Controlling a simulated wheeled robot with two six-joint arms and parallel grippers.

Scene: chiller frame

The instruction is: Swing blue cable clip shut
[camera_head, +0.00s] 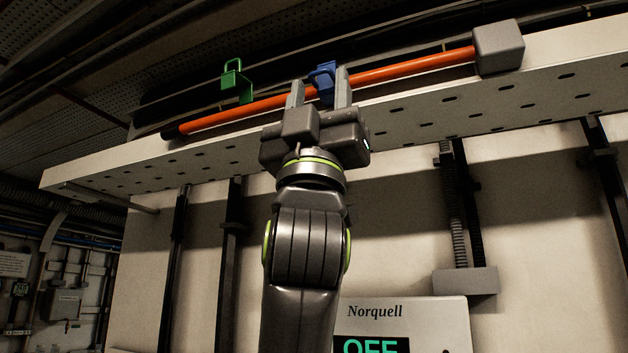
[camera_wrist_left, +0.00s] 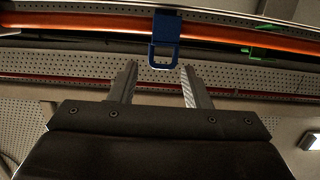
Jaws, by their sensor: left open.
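The blue cable clip (camera_head: 322,80) is on the orange cable (camera_head: 425,64) that runs along the perforated tray. In the left wrist view the blue clip (camera_wrist_left: 165,42) shows as a flap with a square loop at its lower end, in front of the orange cable (camera_wrist_left: 90,24). My left gripper (camera_head: 319,84) is open, with one finger on each side of the clip in the head view. In the left wrist view its fingertips (camera_wrist_left: 158,68) are just below the loop, and nothing is between them. Whether they touch the clip cannot be told. My right gripper is not in view.
A green clip (camera_head: 233,80) stands with its loop up on the left part of the cable. A grey block (camera_head: 498,47) holds the cable's right end. The perforated tray (camera_head: 430,118) lies below. A Norquell box (camera_head: 400,322) reading OFF is low on the wall.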

